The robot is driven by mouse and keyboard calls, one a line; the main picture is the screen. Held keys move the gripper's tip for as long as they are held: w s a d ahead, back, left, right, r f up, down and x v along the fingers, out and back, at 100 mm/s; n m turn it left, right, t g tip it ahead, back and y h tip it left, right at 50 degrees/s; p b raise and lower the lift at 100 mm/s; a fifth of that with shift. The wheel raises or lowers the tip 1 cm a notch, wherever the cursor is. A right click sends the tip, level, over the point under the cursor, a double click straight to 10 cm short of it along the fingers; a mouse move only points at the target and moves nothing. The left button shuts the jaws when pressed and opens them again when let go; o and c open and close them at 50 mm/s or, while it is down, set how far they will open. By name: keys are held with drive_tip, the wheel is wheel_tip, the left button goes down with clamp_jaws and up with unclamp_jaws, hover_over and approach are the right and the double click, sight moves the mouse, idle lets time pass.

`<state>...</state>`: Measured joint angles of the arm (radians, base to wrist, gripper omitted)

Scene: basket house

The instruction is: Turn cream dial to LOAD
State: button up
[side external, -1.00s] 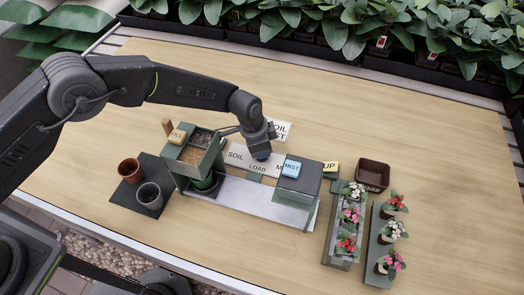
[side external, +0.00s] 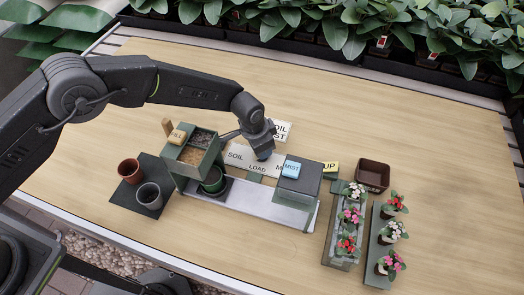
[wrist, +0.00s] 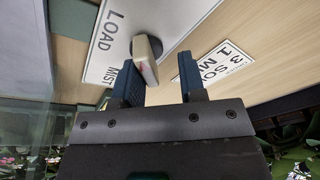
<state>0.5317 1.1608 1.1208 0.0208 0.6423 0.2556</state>
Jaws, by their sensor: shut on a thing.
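The cream dial (wrist: 146,56) is a pale block on a dark round base, mounted on a white label plate (wrist: 170,14) in the wrist view. LOAD and MIST show beside it; I cannot tell which word it points at. My gripper (wrist: 160,82) has its two blue-black fingers on either side of the dial's near end and is shut on it, though a gap shows at the right finger. In the side view my gripper (side external: 263,155) is low at the plate (side external: 238,157), which reads SOIL, LOAD and part of MIST; the dial is hidden there.
A grey mist box (side external: 298,182) stands right of my gripper. Empty pots, a brown tray (side external: 373,175) and flower rows sit to the sides. The front table is clear.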

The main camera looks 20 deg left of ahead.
drive_tip(key=n, duration=0.1)
drive_tip(key=s+n, duration=0.1)
drive_tip(key=n, duration=0.1)
drive_tip(key=shift+s+d+f, duration=0.15)
drive_tip(key=shift+d+f, duration=0.05)
drive_tip(key=shift+d, duration=0.15)
drive_tip(key=o, duration=0.3)
drive_tip(key=n+y, duration=0.1)
drive_tip(key=n, duration=0.5)
drive_tip(key=shift+r, duration=0.1)
drive_tip(key=o, duration=0.9)
drive_tip(key=shift+r, duration=3.55)
drive_tip(key=shift+w+a, duration=0.1)
drive_tip(key=shift+w, duration=0.1)
